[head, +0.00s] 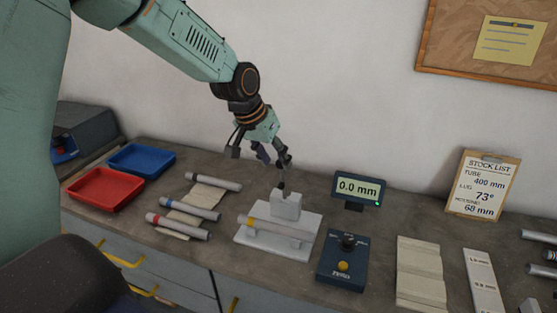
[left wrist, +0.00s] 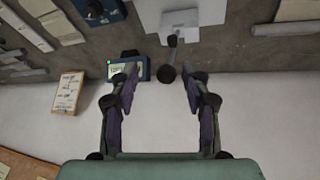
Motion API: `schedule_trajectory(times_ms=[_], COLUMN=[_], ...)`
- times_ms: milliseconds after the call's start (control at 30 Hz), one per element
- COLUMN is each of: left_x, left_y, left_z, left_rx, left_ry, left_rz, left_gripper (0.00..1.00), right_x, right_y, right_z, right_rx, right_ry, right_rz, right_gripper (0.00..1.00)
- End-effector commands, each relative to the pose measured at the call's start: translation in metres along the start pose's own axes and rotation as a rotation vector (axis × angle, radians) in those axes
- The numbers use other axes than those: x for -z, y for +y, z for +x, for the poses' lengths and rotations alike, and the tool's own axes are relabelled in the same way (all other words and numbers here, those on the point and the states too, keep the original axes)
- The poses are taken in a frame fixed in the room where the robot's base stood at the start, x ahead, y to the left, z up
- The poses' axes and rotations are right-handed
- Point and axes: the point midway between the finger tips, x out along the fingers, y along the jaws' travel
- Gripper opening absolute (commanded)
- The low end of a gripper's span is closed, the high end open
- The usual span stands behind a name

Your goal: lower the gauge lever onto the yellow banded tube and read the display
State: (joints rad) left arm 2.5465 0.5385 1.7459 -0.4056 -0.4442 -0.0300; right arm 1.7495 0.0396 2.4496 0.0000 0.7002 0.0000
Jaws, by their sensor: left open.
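The yellow banded tube (head: 262,227) lies across the pale jig base (head: 246,240), in front of a pale gauge block (head: 288,208). The dark gauge lever (head: 283,178) stands roughly upright above the block; its black knob shows in the left wrist view (left wrist: 168,73). The display (head: 359,188) reads 0.0 mm. My left gripper (head: 262,157) is open, above and behind the block. In the left wrist view its fingertips (left wrist: 160,76) are spread on either side of the knob; I cannot tell whether they touch it. My right gripper is not in view.
Red (head: 106,188) and blue (head: 141,158) trays and several tubes lie to the left. A dark blue control box (head: 343,262) stands right of the jig. Pale strips (head: 420,270), more tubes and a stock list clipboard (head: 483,186) are farther right.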

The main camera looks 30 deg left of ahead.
Motion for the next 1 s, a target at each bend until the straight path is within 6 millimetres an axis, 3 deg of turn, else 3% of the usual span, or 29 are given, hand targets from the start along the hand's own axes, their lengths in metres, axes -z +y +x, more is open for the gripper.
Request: schedule_trajectory(times_ms=[100,200,700,1000], left_x=[0.015,0.017,0.017,0.017], left_y=[-0.012,-0.014,-0.017,-0.016], left_z=[-0.024,-0.025,0.041,0.051], left_rx=[0.006,0.009,0.008,0.008], left_ry=[0.016,0.015,0.014,0.015], left_rz=[-0.003,-0.002,-0.002,-0.001], left_gripper=[0.47,0.47,0.47,0.47], right_x=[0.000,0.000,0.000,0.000], right_y=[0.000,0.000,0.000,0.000], right_z=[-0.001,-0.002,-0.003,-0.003], right_rx=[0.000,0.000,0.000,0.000], right_ry=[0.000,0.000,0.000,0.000], right_rz=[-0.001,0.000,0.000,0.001], right_gripper=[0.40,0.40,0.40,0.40])
